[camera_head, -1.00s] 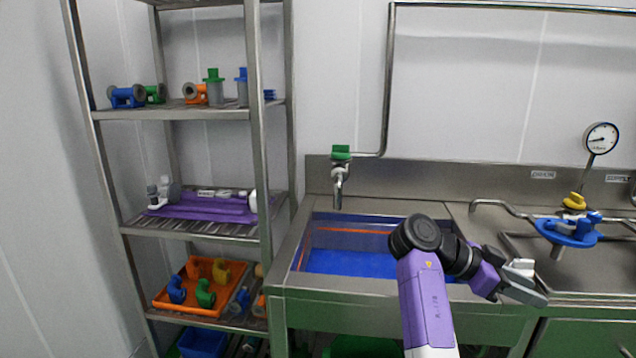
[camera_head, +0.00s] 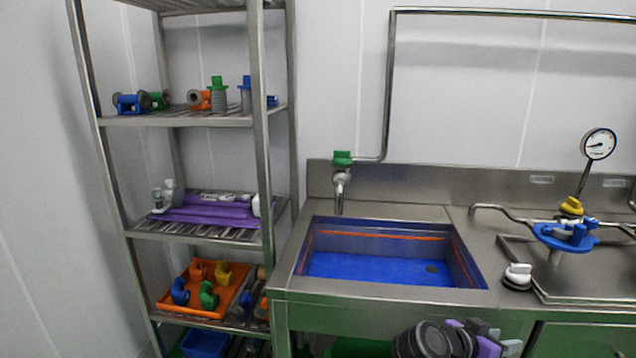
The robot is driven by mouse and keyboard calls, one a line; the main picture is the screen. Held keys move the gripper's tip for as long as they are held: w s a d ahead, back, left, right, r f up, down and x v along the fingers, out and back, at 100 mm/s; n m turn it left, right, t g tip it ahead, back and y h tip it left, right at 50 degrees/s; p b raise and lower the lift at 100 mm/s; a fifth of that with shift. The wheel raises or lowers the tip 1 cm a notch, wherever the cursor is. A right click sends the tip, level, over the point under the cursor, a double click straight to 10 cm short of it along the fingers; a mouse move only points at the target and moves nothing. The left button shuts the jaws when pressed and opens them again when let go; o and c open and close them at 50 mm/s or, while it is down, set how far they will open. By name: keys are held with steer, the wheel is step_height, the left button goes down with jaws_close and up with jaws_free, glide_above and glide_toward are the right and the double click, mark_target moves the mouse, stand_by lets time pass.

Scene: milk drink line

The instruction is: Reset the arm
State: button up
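My arm is folded low at the bottom edge of the head view, in front of the sink. Its dark wrist joint and purple link show there, partly cut off by the frame. My gripper (camera_head: 497,343) is at the bottom right of the sink front, only partly visible, and its fingertips cannot be made out clearly. I see nothing held in it, but whether it is open or shut does not show.
A steel sink (camera_head: 455,302) with a blue basin lies ahead under a green-handled tap (camera_head: 342,158). A white knob (camera_head: 518,275) is on the counter at right, near a blue valve (camera_head: 566,235) and gauge (camera_head: 599,143). A steel shelf rack (camera_head: 262,150) stands left, holding fittings.

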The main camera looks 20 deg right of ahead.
steer(key=s+a+f+n+t+y+p, duration=0.1)
steer(key=s+a+f+n+t, duration=0.1)
steer(key=a+f+n+t, duration=0.4)
steer(key=s+a+f+n+t+y+p, duration=0.2)
steer(key=s+a+f+n+t+y, duration=0.15)
steer(key=a, duration=0.35)
steer(key=s+a+f+n+t+y+p, duration=0.1)
steer(key=s+a+f+n+t+y, duration=0.15)
steer(key=s+a+n, duration=0.35)
steer(key=s+a+r+t+y+p, duration=0.1)
steer(key=s+a+r+y+p, duration=0.1)
steer(key=s+a+r+y, duration=0.55)
steer(key=s+a+r+t+p, duration=0.1)
steer(key=s+a+r, duration=0.3)
steer(key=r, duration=0.2)
steer(key=s+a+r+t, duration=0.1)
steer(key=s+a+r, duration=0.3)
steer(key=r, duration=0.3)
steer(key=shift+s+a+r+t+h+p, duration=0.25)
steer(key=shift+s+a+t+h+p, duration=0.05)
steer(key=shift+a+t+h+p, duration=0.1)
